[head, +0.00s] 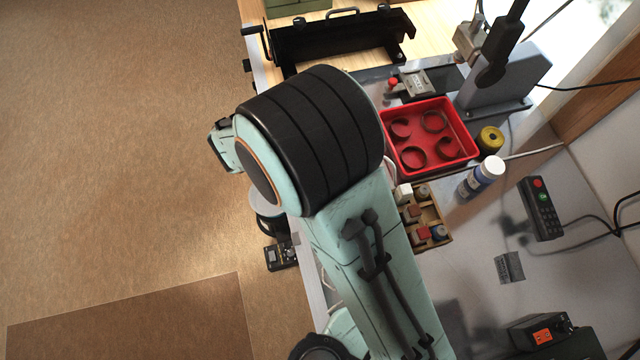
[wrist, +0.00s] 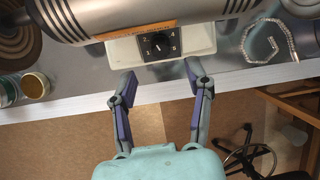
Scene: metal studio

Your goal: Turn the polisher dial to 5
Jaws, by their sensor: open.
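The polisher (wrist: 110,14) lies across the top of the wrist view as a silver cylinder on a pale base. Its black dial (wrist: 158,45) sits on the base's front face, with white numbers around a small knob. The numbers are small and the knob's exact setting is hard to read. My gripper (wrist: 160,72) is open and empty, its two fingers apart on either side of the dial's line. In the picture the dial lies just above the gap between the fingertips, with no visible contact. In the head view my arm hides the polisher and the dial.
Jars (wrist: 36,84) stand left of the polisher and a silver chain (wrist: 268,42) lies to its right. The bench edge (wrist: 232,82) runs below the dial. In the head view, a red tray (head: 432,171), a white-capped bottle (head: 481,177) and a wooden organizer (head: 432,214) stand beyond my arm.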

